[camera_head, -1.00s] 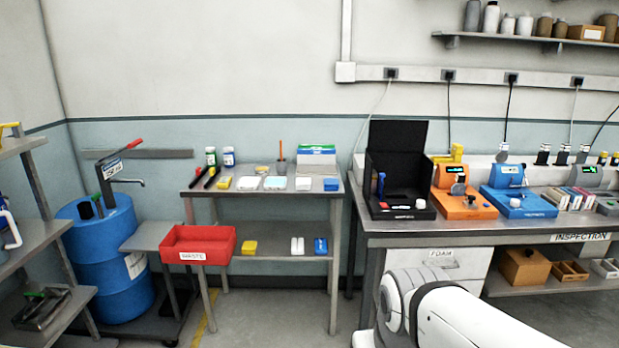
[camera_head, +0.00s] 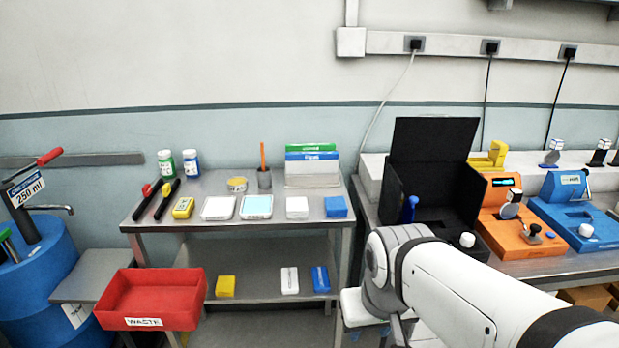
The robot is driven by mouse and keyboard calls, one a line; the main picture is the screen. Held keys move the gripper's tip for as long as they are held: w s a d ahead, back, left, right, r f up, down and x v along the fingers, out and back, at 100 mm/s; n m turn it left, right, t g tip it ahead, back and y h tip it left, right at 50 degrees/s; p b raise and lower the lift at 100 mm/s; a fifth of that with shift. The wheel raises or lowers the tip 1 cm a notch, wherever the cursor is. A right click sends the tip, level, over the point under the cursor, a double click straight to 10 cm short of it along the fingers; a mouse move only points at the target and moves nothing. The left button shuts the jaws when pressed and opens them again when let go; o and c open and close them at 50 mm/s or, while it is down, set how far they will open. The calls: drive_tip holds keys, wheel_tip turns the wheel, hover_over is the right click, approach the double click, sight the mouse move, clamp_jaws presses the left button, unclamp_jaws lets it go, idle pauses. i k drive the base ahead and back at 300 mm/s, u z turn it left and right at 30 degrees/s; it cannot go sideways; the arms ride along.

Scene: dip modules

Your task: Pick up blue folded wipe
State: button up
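A small blue block-like item (camera_head: 335,206), which looks like the blue folded wipe, lies at the right end of the top of the metal cart (camera_head: 215,182). A similar white item (camera_head: 297,207) lies just left of it, apart from it. Another blue item (camera_head: 320,279) with a pale mark lies on the cart's lower shelf, beside a white one (camera_head: 289,280). My white arm shows at the lower right, in front of the bench. I cannot make out my gripper's fingers in this view.
Yellow, white and pale-blue-topped items, pens and bottles stand on the cart top. A bench with a black open box (camera_head: 432,150) and orange and blue devices is at the right. A blue drum (camera_head: 40,250) stands at left.

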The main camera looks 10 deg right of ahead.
sight(335, 206)
drive_tip(key=z, duration=0.05)
drive_tip(key=i, duration=0.95)
drive_tip(key=z, duration=0.1)
